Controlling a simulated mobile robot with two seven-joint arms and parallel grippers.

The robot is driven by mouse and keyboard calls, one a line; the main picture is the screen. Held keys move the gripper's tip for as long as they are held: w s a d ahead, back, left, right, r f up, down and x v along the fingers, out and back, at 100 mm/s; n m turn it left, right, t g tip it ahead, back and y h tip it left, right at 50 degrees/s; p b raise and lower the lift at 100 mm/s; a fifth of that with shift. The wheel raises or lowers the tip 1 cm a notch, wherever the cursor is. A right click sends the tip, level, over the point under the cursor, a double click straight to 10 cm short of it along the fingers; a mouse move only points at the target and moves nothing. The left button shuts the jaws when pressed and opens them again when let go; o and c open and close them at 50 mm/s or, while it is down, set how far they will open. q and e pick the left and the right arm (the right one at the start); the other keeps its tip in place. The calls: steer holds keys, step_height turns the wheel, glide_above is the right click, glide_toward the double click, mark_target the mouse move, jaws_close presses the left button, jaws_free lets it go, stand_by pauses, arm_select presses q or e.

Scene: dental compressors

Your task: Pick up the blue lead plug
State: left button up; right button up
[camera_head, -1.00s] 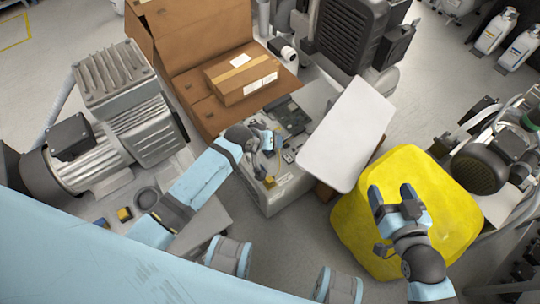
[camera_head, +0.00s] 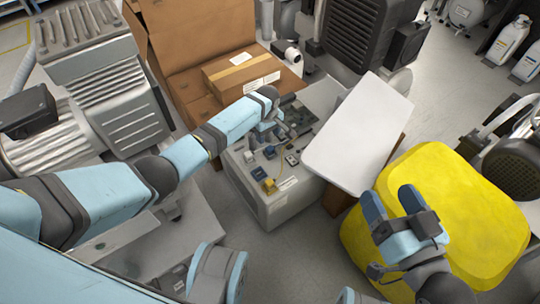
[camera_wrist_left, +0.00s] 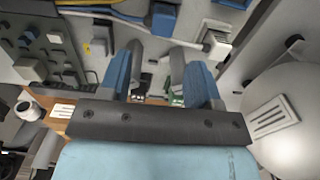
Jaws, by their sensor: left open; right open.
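The blue lead plug (camera_head: 270,151) sits on the top panel of a grey control unit (camera_head: 262,208). In the left wrist view a blue plug (camera_wrist_left: 163,18) shows at the top edge, beyond and between the fingers. My left gripper (camera_head: 281,128) is over the panel just behind the plug in the head view. In the wrist view the left gripper (camera_wrist_left: 158,62) is open, with nothing seen held between its fingers. My right gripper (camera_head: 391,200) is open and empty in front of the yellow container.
A white plug (camera_wrist_left: 216,44) with a grey cable is close to the right finger in the wrist view. A yellow plug (camera_head: 269,186) is on the unit's near side. A white board (camera_head: 358,130), cardboard box (camera_head: 240,75) and yellow container (camera_head: 440,205) stand around the unit.

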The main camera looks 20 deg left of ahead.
mark_target(269, 147)
arm_select(q)
step_height(269, 147, down, 2)
steer(key=shift+b, duration=0.35)
steer(key=f+b, duration=0.2)
steer(key=f, duration=0.1)
steer(key=f+b, duration=0.1)
steer(key=shift+s+d+f, duration=0.25)
steer(key=shift+s+d, duration=0.1)
steer(key=shift+f+b, duration=0.2)
steer(key=shift+b, duration=0.1)
steer(key=shift+r, duration=0.15)
steer(key=c, duration=1)
arm_select(e)
steer(key=shift+w+d+f+n, duration=0.25)
steer(key=shift+w+f+n, duration=0.2)
steer(key=shift+n, duration=0.1)
steer(key=shift+w+d+f+n, duration=0.2)
steer(key=shift+w+f+n, duration=0.15)
steer(key=shift+f+n, duration=0.15)
steer(key=shift+r, duration=0.15)
